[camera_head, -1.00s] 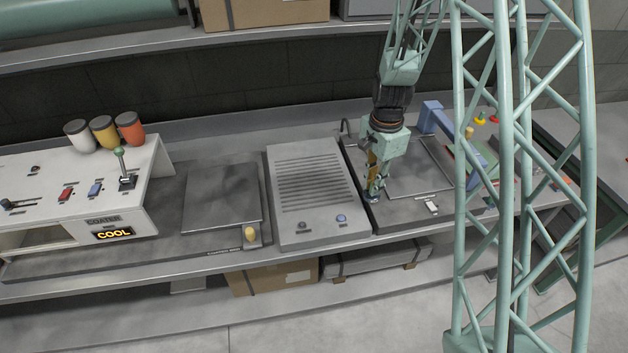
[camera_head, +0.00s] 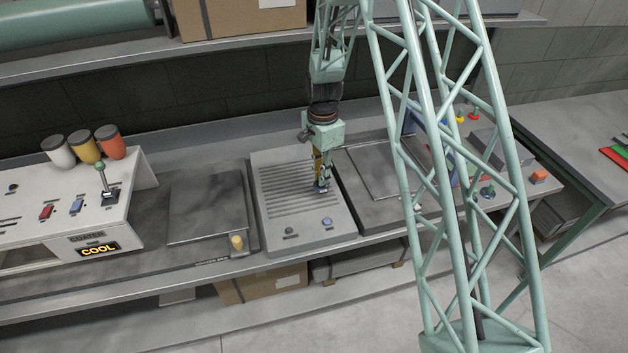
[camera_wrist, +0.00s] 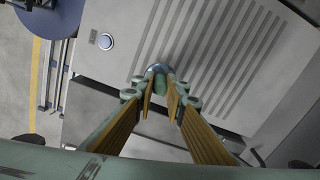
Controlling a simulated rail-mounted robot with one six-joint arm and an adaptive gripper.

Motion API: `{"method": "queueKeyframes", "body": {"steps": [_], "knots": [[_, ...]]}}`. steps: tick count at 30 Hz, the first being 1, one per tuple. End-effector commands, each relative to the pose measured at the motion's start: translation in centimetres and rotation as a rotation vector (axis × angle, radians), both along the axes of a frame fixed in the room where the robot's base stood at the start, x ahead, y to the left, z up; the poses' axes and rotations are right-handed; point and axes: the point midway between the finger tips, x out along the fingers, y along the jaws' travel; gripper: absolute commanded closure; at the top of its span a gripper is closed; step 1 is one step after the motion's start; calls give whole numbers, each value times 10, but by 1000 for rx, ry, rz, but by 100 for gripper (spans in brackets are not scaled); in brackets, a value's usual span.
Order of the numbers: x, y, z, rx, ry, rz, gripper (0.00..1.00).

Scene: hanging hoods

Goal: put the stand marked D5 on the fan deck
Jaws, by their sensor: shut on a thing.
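The fan deck (camera_head: 283,190) is the grey slotted unit in the middle of the bench, with two round buttons on its front strip. Its slots also show in the wrist view (camera_wrist: 225,55). My gripper (camera_head: 321,186) is over the right part of the fan deck, pointing down. In the wrist view, my gripper (camera_wrist: 160,90) is shut on a small stand (camera_wrist: 157,70) with a rounded blue-green end between the fingertips. No D5 mark is readable on it. I cannot tell whether the stand touches the slotted top.
Left of the deck are a flat dark plate (camera_head: 207,205) with a yellow knob (camera_head: 237,243) and a white coater console (camera_head: 75,200) showing COOL. Right of it is another plate unit (camera_head: 372,168). Jars (camera_head: 84,148) stand at back left. The deck's left side is clear.

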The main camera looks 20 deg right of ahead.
Motion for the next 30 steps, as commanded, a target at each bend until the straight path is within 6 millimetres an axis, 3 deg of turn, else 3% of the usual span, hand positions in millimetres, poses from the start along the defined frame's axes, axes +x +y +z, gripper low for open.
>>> {"method": "queueKeyframes", "body": {"steps": [9,22,30], "knots": [[19,20,-2,0,0,0,100],[20,20,-5,0,1,0,100],[19,20,-25,0,2,0,100]]}}
